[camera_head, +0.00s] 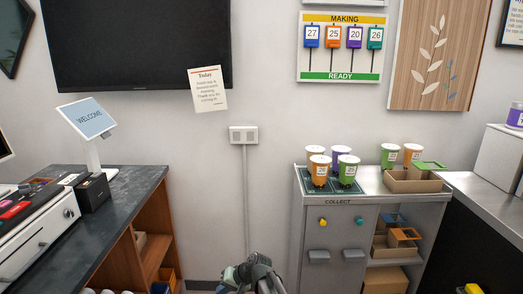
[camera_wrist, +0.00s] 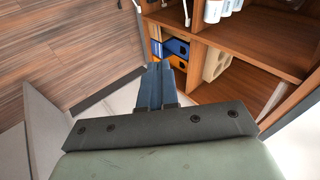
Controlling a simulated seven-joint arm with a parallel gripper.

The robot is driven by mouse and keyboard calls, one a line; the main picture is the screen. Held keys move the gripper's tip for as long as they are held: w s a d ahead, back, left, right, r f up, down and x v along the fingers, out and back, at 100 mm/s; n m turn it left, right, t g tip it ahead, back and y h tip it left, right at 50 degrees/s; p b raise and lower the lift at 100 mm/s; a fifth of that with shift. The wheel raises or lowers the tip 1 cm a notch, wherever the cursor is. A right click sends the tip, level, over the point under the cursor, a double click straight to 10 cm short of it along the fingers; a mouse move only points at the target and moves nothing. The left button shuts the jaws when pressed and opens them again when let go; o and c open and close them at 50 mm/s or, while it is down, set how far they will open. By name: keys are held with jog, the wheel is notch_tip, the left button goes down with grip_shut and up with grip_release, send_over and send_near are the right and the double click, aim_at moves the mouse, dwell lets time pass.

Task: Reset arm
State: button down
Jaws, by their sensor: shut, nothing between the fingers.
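My gripper (camera_wrist: 160,72) shows in the wrist view with its two dark blue fingers pressed together and nothing between them. It points toward a wooden shelf unit (camera_wrist: 240,48) and the floor, and touches nothing that I can see. In the head view, part of my arm shows at the bottom middle, low in front of the wall. The fingertips cannot be made out there.
A grey collect cabinet (camera_head: 338,235) stands right, with several lidded cups (camera_head: 318,170) and a cardboard box (camera_head: 412,182) on top.

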jog(key=s+d+f+g+h, duration=0.1)
jog(key=s+d+f+h, duration=0.3)
jog(key=d, duration=0.6)
jog(key=s+d+f+h, duration=0.1)
jog(key=s+d+f, duration=0.2)
jog(key=s+d, duration=0.55)
jog(key=s+d+f+g+h, duration=0.1)
jog(key=s+d+f+h, duration=0.2)
jog(key=d, duration=1)
jog(key=s+f+g, duration=0.3)
jog(key=s+f, duration=0.7)
jog(key=s, duration=0.4)
jog(key=s+f+g, duration=0.3)
jog(key=s+f, duration=0.8)
jog(key=s, duration=0.3)
jog(key=shift+s+a+f+m+g, duration=0.15)
jog(key=shift+s+a+m+g, duration=0.15)
jog(key=shift+g, duration=0.1)
jog(key=c, duration=1.9)
grip_release()
